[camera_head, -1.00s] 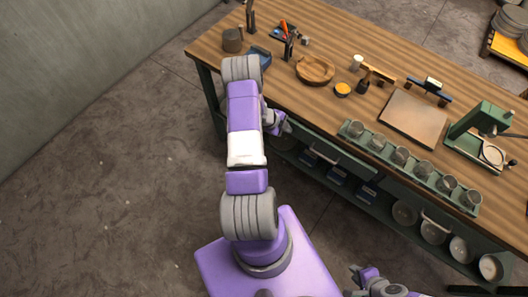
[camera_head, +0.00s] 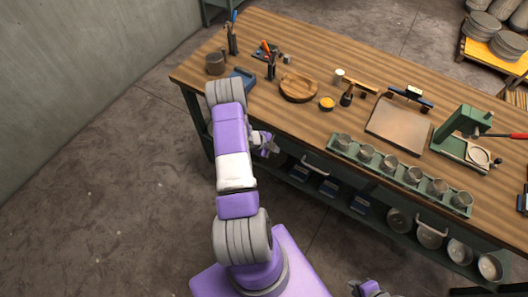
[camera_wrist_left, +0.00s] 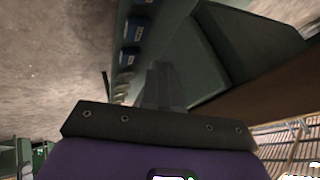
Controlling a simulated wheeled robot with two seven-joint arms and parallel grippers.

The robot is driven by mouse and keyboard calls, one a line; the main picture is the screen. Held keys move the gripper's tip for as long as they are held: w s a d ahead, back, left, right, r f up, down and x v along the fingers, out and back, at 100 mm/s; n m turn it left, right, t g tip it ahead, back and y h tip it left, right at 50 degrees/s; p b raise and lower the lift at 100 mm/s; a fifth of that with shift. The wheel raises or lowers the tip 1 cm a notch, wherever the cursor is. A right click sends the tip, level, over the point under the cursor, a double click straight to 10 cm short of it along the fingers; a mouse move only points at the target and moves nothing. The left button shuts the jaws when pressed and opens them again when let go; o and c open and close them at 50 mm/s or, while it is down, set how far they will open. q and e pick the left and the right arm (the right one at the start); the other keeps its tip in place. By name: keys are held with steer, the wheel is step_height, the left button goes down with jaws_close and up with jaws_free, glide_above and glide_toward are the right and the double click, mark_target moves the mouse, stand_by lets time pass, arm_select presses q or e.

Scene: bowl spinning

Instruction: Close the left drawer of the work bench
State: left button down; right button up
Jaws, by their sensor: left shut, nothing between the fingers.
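The work bench (camera_head: 350,62) has a wooden top and a green frame. Its left drawer (camera_head: 340,180) has a green front with a pale bar handle (camera_head: 315,166) below the front edge of the top. In the left wrist view a green box-like part (camera_wrist_left: 215,45) with a dark inside looks like this drawer standing out; how far is hard to tell. My left gripper (camera_head: 268,145) is shut and empty, near the bench's front edge, left of the handle. Its fingers show in the left wrist view (camera_wrist_left: 158,85). My right gripper (camera_head: 368,289) is mostly cut off at the bottom edge.
A wooden bowl (camera_head: 299,87), a green rack of metal cups (camera_head: 400,172) and a green press (camera_head: 460,140) stand on the bench. Blue bins (camera_head: 328,188) and round metal pieces (camera_head: 430,236) sit on the lower shelf. The floor left of the bench is clear.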

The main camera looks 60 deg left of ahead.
arm_select(q)
steer(key=s+p+v, duration=0.1)
steer(key=v, duration=1)
steer(key=shift+d+f, duration=0.2)
steer(key=shift+f, duration=0.15)
steer(key=shift+w, duration=0.1)
steer(key=w+d+f+n+g+h+b, duration=0.15)
steer(key=w+d+f+n, duration=0.3)
steer(key=d, duration=0.65)
steer(key=w+d+f+n+t+b, duration=0.1)
steer(key=w+d+f+n+b, duration=0.4)
steer(key=d, duration=0.6)
steer(key=s+d+f+n+g+b, duration=0.1)
steer(key=s+d+n+g, duration=0.1)
steer(key=s+d, duration=0.3)
steer(key=s+d+f+n+g+h+b, duration=0.1)
steer(key=s+d+f+n+g, duration=0.1)
steer(key=d, duration=1.1)
steer(key=s+n+g, duration=0.1)
steer(key=s+g, duration=0.1)
steer(key=s, duration=0.1)
steer(key=shift+s+d+f, duration=0.3)
steer(key=shift+d, duration=0.05)
